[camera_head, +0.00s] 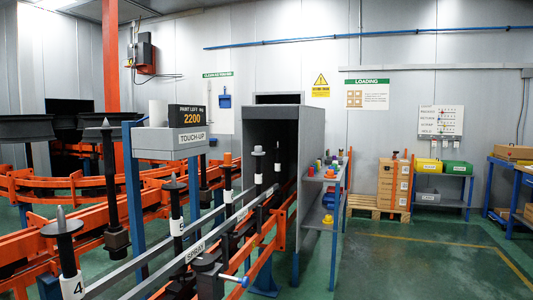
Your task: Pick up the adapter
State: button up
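I cannot tell for certain which thing is the adapter. Several small coloured pieces (325,170), purple, orange, yellow and red among them, stand on the upper grey shelf (318,178) of a blue-framed rack. Dark upright spindles with cone or pin tops stand along the rails at left; one (66,252) has a white band marked 4. A spindle (175,205) behind it has a band marked 5. My gripper is not in view.
Orange rails (30,245) and a grey bar marked SPRAY (195,252) fill the left and front. A grey booth (270,125) stands mid-picture. Boxes on a pallet (376,204), yellow and green bins (457,168) and a blue bench line the back right. Green floor (410,265) is open at right.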

aim_at(258, 149)
jog(key=i+l+z, duration=0.15)
jog(key=i+z, duration=0.15)
jog(key=i, duration=0.3)
jog(key=i+z, duration=0.25)
jog(key=i, duration=0.35)
jog(key=i+u, duration=0.15)
jog(key=i, duration=0.3)
jog(key=i+l+u, duration=0.2)
jog(key=i, duration=0.25)
jog(key=i+l+u, duration=0.15)
jog(key=i, duration=0.25)
jog(key=i+u, duration=0.3)
jog(key=i, duration=0.15)
jog(key=i+l+u, duration=0.35)
jog(key=i+j, duration=0.15)
jog(key=j, duration=0.25)
